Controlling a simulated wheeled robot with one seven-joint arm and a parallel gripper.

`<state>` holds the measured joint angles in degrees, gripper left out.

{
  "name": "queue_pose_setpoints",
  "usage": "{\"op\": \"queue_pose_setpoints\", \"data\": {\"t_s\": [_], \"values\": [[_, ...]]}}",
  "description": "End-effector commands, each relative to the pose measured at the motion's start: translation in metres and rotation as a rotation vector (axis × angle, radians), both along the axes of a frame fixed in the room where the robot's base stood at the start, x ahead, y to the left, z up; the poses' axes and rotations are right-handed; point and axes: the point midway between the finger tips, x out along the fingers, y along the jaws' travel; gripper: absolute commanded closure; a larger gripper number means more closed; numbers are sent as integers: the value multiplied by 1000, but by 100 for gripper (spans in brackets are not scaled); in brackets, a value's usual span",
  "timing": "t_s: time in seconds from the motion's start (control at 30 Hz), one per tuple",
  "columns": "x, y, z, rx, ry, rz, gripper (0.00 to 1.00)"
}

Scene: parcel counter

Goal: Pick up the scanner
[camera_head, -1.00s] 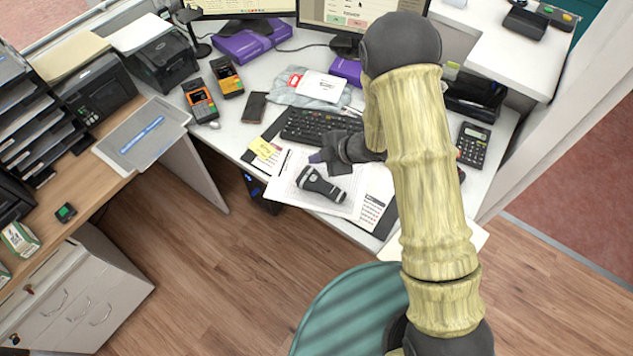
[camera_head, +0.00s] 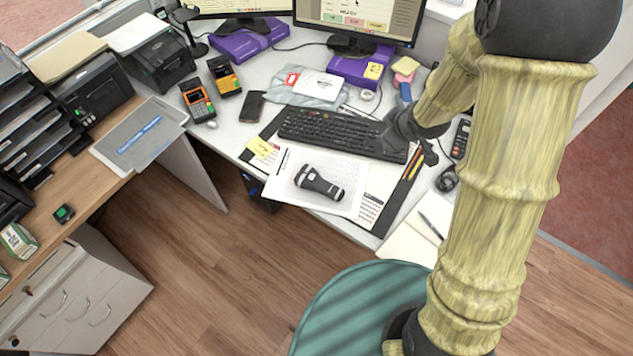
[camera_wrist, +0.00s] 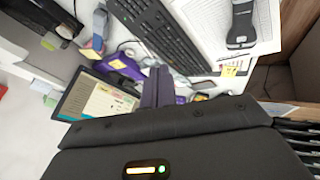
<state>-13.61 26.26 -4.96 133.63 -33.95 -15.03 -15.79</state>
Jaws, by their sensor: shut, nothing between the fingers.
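The scanner (camera_head: 320,183) is a black handheld device with a grey patch. It lies on white printed paper (camera_head: 285,190) near the front edge of the desk. It also shows at the top right of the wrist view (camera_wrist: 240,28), clear of my fingers. My gripper (camera_wrist: 158,86) is shut and empty, its two dark fingers side by side. In the head view my gripper (camera_head: 393,138) is over the right end of the keyboard, up and to the right of the scanner and apart from it. My wrist partly hides it there.
The keyboard (camera_head: 330,130) lies behind the scanner. A phone (camera_head: 252,106), two card terminals (camera_head: 198,101) and a mouse (camera_head: 447,179) are on the desk. The monitor (camera_head: 360,20) stands at the back. A green chair seat (camera_head: 350,310) is in front of the desk.

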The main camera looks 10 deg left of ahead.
Motion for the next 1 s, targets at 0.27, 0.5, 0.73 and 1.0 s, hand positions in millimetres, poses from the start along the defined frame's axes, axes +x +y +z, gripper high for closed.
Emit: {"op": "queue_pose_setpoints", "data": {"t_s": [0.27,0.5,0.73,1.0], "values": [[-91,-86,52,108,219,-670,100],[-156,-98,68,210,373,-985,100],[-162,-98,68,218,391,-1011,100],[-161,-98,68,216,389,-1008,64]]}}
